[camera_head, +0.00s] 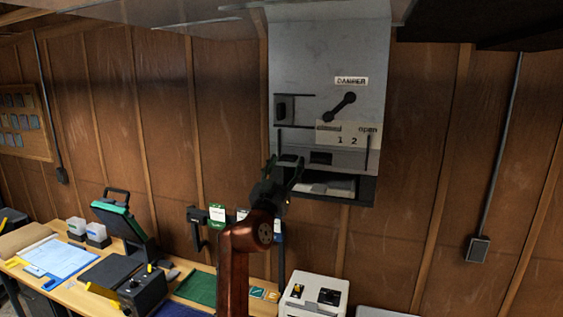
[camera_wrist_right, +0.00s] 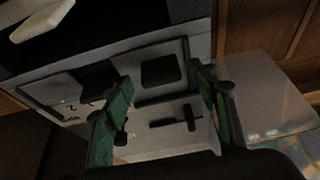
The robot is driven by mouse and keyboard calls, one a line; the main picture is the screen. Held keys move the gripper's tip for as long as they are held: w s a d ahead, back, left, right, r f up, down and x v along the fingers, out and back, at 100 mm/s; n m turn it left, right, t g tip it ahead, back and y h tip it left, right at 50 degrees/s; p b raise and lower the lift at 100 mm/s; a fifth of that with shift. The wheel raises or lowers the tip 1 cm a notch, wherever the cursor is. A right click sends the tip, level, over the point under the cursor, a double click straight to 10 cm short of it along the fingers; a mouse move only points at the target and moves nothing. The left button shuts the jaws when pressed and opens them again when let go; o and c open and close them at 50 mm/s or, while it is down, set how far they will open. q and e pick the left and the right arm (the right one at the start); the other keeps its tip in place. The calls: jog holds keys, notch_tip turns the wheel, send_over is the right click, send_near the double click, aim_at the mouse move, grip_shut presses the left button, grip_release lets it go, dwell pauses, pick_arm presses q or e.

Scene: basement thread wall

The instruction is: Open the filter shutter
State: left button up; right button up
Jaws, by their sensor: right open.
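A grey metal cabinet (camera_head: 330,60) hangs on the wood wall. It has a "DAMPER" label, a dark lever (camera_head: 340,106) tilted up to the right, and a plate (camera_head: 349,135) marked "open", "1" and "2". A small dark knob (camera_head: 281,109) sits between rails at its left. A dark rectangle (camera_head: 320,157) shows low on the front. I cannot tell which part is the filter shutter. My right gripper (camera_head: 286,172) is open at the cabinet's lower left. In the wrist view, its green-padded fingers (camera_wrist_right: 160,108) are apart with the cabinet front beyond them; contact is unclear. My left gripper is out of view.
Under the cabinet front is a dark open bay (camera_head: 345,187) with a pale block inside. A wooden bench (camera_head: 60,258) with papers and devices runs along the lower left. A white box (camera_head: 313,293) stands below. The wall right of the cabinet is mostly clear.

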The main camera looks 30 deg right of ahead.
jog(key=shift+w+d, duration=0.1)
jog(key=shift+c, duration=0.6)
grip_shut()
